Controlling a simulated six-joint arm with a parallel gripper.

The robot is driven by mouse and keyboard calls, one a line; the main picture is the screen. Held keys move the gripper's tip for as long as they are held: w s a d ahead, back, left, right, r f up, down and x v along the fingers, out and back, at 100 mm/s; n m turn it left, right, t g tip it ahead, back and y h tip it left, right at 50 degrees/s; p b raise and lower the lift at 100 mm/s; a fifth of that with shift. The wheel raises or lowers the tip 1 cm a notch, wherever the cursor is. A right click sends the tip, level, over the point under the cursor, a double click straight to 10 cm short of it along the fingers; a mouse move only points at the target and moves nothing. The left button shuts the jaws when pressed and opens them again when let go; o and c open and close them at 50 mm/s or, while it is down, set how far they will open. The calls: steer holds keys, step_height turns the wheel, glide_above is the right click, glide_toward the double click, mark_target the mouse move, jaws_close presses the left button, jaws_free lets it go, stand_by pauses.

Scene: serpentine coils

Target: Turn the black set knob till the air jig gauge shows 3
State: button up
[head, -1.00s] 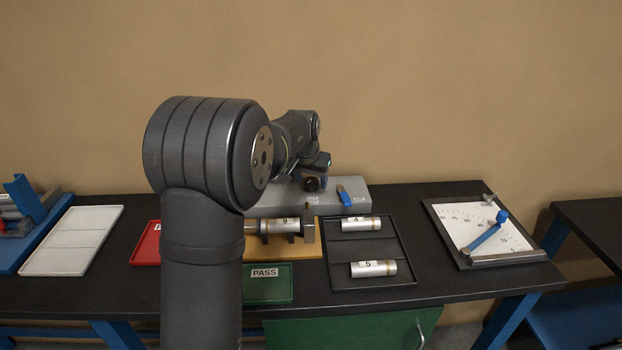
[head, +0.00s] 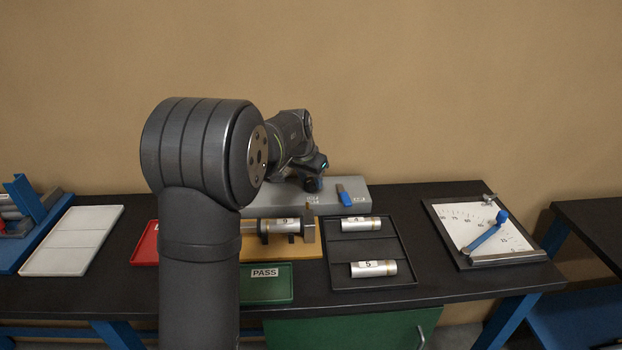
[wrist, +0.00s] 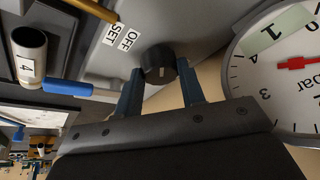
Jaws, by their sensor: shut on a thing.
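The black set knob (wrist: 159,65) is on the grey air jig (wrist: 105,72), beside the OFF and SET labels. My gripper (wrist: 161,76) has its two blue fingers on either side of the knob, shut on it. In the head view my gripper (head: 314,182) is at the back of the grey jig body (head: 262,208), and hides most of the knob. The gauge (wrist: 285,75) is cut off at the right of the wrist view, with 3 and 4 on its dial and part of a red needle. Its exact reading cannot be told.
A blue lever (head: 343,195) is right of the knob. A cylinder marked 9 (head: 280,226) lies on a tan fixture in front. A black tray (head: 372,283) holds two cylinders. A green PASS tray (head: 265,295) is nearer. A blue-armed scale board (head: 460,262) lies at right.

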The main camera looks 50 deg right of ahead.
steer(key=shift+w+m+g, duration=0.1)
steer(key=shift+m+g, duration=0.4)
steer(key=shift+m, duration=0.7)
steer(key=o, duration=1)
steer(key=v, duration=1.7)
steer(key=shift+a+r, duration=0.15)
steer(key=shift+a, duration=0.05)
